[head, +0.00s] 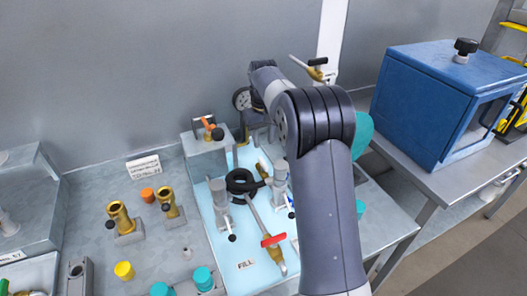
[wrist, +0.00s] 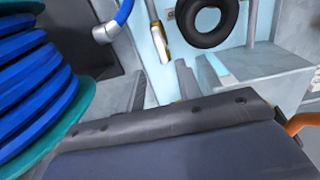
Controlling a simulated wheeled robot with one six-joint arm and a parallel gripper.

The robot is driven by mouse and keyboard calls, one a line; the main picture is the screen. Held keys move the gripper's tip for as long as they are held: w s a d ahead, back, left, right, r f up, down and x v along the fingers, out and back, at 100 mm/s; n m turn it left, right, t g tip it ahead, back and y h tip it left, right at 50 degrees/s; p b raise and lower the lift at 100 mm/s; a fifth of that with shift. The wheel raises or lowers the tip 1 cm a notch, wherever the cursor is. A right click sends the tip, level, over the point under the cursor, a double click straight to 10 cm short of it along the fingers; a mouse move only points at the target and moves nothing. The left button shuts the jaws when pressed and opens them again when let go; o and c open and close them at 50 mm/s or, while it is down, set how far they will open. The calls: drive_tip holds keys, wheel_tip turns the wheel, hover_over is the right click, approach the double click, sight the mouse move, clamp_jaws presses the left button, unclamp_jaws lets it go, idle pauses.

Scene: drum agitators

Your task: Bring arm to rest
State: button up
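My arm reaches up and bends over toward the back wall in the head view. Its end, with my gripper (head: 258,128), hangs over the back of the light blue tray (head: 222,246), partly hidden by the arm. In the wrist view my gripper (wrist: 162,88) shows two grey fingers apart, with nothing held between them. A black ring (head: 241,182) lies on the tray in front of my gripper; it also shows at the top of the wrist view (wrist: 207,38).
A rod with a red handle (head: 273,240) lies on the tray between grey clamps (head: 220,200). A blue cabinet (head: 425,105) is right. A blue ribbed thing (wrist: 35,85) is close on the wrist view's left.

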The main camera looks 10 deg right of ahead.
sight(263, 162)
wheel_tip(263, 162, up, 2)
drive_tip(key=shift+r, duration=0.1)
idle(0.4)
wheel_tip(263, 162, down, 11)
drive_tip(key=shift+p, duration=0.35)
drive_tip(key=shift+r, duration=0.1)
